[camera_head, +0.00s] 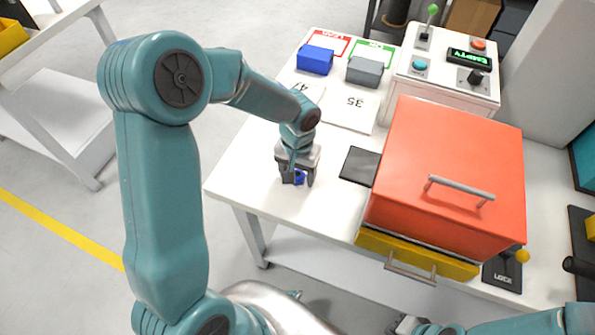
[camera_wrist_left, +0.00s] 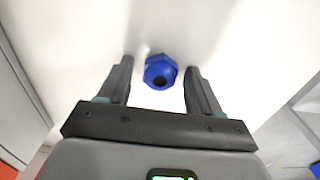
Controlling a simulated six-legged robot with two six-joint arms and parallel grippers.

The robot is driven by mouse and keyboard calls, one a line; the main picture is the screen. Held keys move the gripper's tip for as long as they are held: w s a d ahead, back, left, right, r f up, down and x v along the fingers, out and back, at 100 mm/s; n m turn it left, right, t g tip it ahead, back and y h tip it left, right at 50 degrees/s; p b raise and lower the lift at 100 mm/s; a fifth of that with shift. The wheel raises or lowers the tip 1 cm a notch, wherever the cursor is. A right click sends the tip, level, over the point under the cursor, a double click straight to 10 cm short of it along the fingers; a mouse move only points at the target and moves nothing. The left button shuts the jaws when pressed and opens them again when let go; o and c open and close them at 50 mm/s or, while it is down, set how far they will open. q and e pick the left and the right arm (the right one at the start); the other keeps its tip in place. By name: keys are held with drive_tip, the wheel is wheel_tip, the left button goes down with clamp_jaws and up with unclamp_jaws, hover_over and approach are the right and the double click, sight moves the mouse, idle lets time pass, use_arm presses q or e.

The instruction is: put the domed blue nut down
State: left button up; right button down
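The domed blue nut (camera_wrist_left: 160,71) shows between the fingers of my left gripper (camera_wrist_left: 160,88) in the left wrist view, with a visible gap on each side. In the head view the nut (camera_head: 298,177) is on or just above the white table's front left part, between the fingertips of my left gripper (camera_head: 298,180). Whether it rests on the table is hard to tell. The left gripper is open around it and points down. My right gripper (camera_head: 405,325) is at the bottom edge of the head view, partly cut off, well away from the nut.
An orange box with a handle (camera_head: 450,165) stands right of the nut, above a yellow drawer (camera_head: 415,257). A black pad (camera_head: 360,166) lies between. A blue box (camera_head: 315,59) and a grey box (camera_head: 365,70) are at the back. The table (camera_head: 245,165) is clear around the nut.

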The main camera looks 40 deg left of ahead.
sight(297, 175)
use_arm(q)
drive_tip(key=shift+r, duration=0.1)
drive_tip(key=shift+r+p, duration=0.25)
drive_tip(key=shift+p, duration=0.05)
wheel_tip(297, 175, up, 12)
drive_tip(key=shift+f, duration=0.15)
idle(0.5)
